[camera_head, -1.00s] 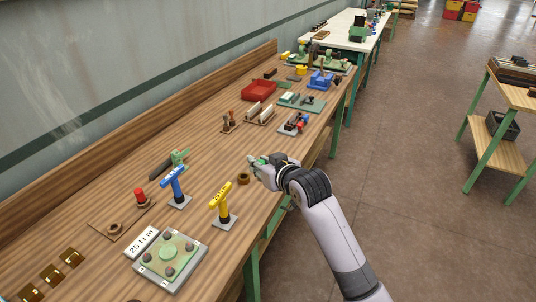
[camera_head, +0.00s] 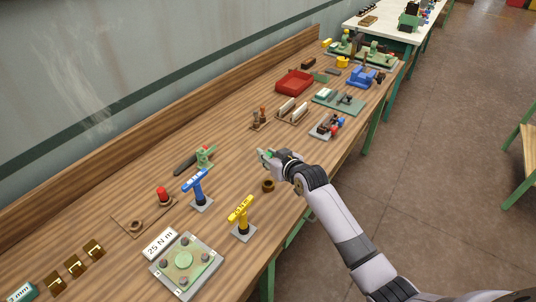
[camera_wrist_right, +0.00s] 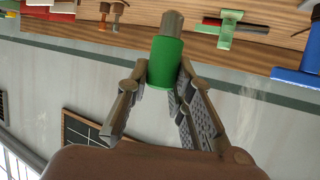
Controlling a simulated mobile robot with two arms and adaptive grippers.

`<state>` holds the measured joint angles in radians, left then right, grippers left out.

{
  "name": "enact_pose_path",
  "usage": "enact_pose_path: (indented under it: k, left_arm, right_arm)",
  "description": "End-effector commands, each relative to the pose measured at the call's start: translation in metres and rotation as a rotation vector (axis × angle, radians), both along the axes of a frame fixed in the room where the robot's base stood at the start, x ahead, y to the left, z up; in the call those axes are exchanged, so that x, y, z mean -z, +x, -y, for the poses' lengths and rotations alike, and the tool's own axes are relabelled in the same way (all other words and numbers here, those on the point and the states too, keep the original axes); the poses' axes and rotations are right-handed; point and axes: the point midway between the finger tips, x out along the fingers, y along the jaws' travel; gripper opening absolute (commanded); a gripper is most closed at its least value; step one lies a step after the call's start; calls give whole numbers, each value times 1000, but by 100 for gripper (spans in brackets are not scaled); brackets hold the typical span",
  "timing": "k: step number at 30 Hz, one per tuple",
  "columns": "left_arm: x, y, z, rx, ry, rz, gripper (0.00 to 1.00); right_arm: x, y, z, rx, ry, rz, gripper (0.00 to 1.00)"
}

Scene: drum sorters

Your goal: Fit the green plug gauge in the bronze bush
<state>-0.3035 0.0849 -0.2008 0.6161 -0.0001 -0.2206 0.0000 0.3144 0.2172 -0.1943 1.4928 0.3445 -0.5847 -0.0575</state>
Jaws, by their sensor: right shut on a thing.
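My right gripper (camera_head: 264,157) is shut on the green plug gauge. In the right wrist view the gauge shows as a green cylinder (camera_wrist_right: 165,62) with a grey-brown metal end, held between the two fingers (camera_wrist_right: 158,88). In the head view the gripper is just beyond a small bronze-brown bush (camera_head: 268,186), apart from it in the picture. The bush sits alone on the wooden bench, its hole facing up. The gauge is small and partly hidden by the fingers in the head view. My left gripper is not in view.
A yellow T-shaped tool (camera_head: 241,214) and a blue one (camera_head: 197,185) stand upright nearby on grey bases. A red plug (camera_head: 164,194) and another brown ring (camera_head: 135,225) sit on a wooden plate. A red tray (camera_head: 294,82) is farther back. Bench right of the bush is clear.

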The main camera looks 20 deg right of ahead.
Motion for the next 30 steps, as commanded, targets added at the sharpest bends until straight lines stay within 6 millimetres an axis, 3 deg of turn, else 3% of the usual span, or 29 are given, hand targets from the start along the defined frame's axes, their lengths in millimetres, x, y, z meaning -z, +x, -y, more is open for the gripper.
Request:
enact_pose_path:
  k: [3, 21, 30]
  left_arm:
    - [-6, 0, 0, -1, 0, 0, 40]
    - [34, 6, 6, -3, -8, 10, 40]
    - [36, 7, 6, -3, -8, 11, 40]
  right_arm:
    - [-1, -1, 0, 1, 0, -2, 0]
    - [53, 0, 0, 1, 1, 0, 0]
    - [58, 0, 0, 2, 2, 1, 0]
